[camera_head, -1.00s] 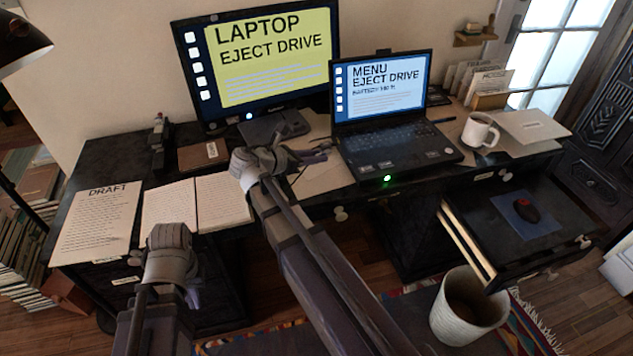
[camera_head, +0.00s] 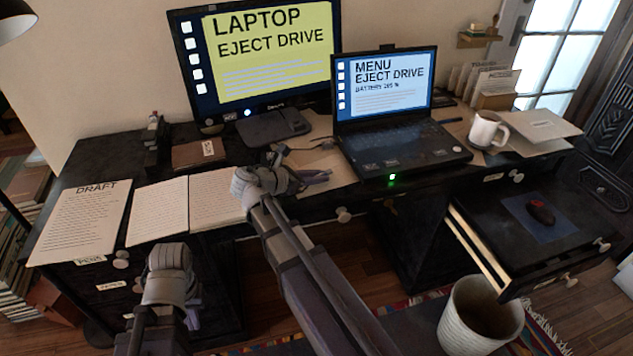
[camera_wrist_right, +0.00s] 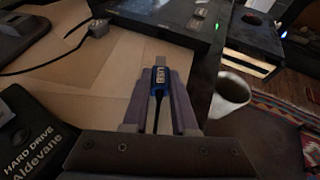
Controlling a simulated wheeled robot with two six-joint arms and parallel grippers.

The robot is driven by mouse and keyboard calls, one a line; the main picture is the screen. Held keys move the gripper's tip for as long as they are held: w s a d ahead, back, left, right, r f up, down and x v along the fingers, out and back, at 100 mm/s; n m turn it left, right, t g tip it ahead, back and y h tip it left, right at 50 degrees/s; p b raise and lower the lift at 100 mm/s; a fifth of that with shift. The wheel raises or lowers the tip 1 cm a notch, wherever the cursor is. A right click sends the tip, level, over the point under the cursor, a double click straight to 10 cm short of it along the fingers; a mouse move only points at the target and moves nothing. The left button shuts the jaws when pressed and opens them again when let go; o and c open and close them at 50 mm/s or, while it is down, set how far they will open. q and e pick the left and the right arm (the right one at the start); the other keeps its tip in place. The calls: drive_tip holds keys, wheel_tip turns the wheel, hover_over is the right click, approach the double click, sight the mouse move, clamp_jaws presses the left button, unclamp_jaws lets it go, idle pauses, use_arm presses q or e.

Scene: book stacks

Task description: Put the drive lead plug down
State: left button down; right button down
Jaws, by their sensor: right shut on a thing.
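The drive lead plug (camera_wrist_right: 158,78) is blue with a white label and a metal tip, and its black cable runs back toward my wrist. My right gripper (camera_head: 318,176) is shut on it, near the front desk edge, left of the laptop (camera_head: 398,150). In the right wrist view, the fingers (camera_wrist_right: 160,88) lie either side of the plug, and its tip points toward the laptop side, apart from it. A black hard drive (camera_wrist_right: 38,135) lies lower left there. My left gripper (camera_head: 170,262) is low in front of the desk; its fingers are hidden.
Brown papers (camera_wrist_right: 85,72) cover the desk under the plug, with a grey connector (camera_wrist_right: 98,28) and cable on them. An open notebook (camera_head: 160,207) lies left, a mug (camera_head: 487,131) right. An open drawer (camera_head: 535,228) juts out above a white bin (camera_head: 480,318).

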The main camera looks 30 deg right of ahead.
drive_tip(key=shift+r, duration=0.1)
drive_tip(key=shift+f+b, duration=0.6)
drive_tip(key=shift+f, duration=0.05)
drive_tip(key=c, duration=0.7)
unclamp_jaws()
drive_tip(key=shift+r, duration=0.15)
